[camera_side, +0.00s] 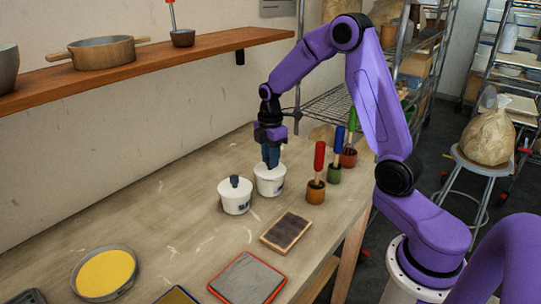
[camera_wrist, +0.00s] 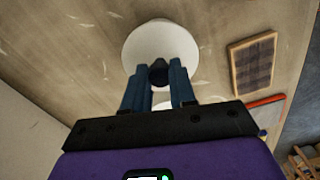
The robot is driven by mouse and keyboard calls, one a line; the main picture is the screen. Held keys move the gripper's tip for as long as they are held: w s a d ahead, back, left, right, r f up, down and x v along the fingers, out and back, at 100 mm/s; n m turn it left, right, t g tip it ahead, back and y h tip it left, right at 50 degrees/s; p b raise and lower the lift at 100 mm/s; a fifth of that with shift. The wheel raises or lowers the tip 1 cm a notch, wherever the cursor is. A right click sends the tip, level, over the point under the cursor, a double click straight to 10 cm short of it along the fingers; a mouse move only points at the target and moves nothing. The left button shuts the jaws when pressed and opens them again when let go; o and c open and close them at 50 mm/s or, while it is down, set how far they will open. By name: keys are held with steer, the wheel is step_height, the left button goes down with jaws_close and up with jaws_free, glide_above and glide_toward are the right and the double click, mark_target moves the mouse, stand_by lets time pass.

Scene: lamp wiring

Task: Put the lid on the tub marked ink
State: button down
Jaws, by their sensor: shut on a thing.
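Two white tubs stand side by side on the bench. The left tub (camera_side: 235,201) has a white top with a dark knob (camera_side: 234,181). The right tub (camera_side: 268,184) is under my gripper (camera_side: 271,165). Both carry small dark marks too small to read, so I cannot tell which is ink. In the wrist view my gripper (camera_wrist: 158,72) is shut on the dark knob (camera_wrist: 158,76) of a white round lid (camera_wrist: 160,42). The lid is at the right tub's top; whether it is fully seated I cannot tell. Part of another white thing shows between the fingers.
Brushes with red, blue and green handles stand in pots (camera_side: 316,192) right of the tubs. A dark framed block (camera_side: 286,232), a red-edged tray (camera_side: 247,278) and a yellow-filled round pan (camera_side: 104,273) lie nearer the front. A wooden shelf (camera_side: 150,62) hangs behind.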

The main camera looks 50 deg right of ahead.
steer(key=shift+f, duration=0.3)
steer(key=c, duration=0.8)
jaws_free()
steer(key=shift+c, duration=0.2)
step_height(320, 180, up, 17)
steer(key=s+a+f+m, duration=0.1)
steer(key=s+a+f, duration=0.3)
steer(key=s+a, duration=0.9)
steer(key=s+a+f, duration=0.1)
steer(key=s+f, duration=0.1)
steer(key=s, duration=0.7)
steer(key=s+f+m, duration=0.1)
steer(key=s+f, duration=0.2)
steer(key=s, duration=0.6)
steer(key=shift+a+f+m, duration=0.25)
steer(key=shift+a+m, duration=0.05)
steer(key=shift+a, duration=0.1)
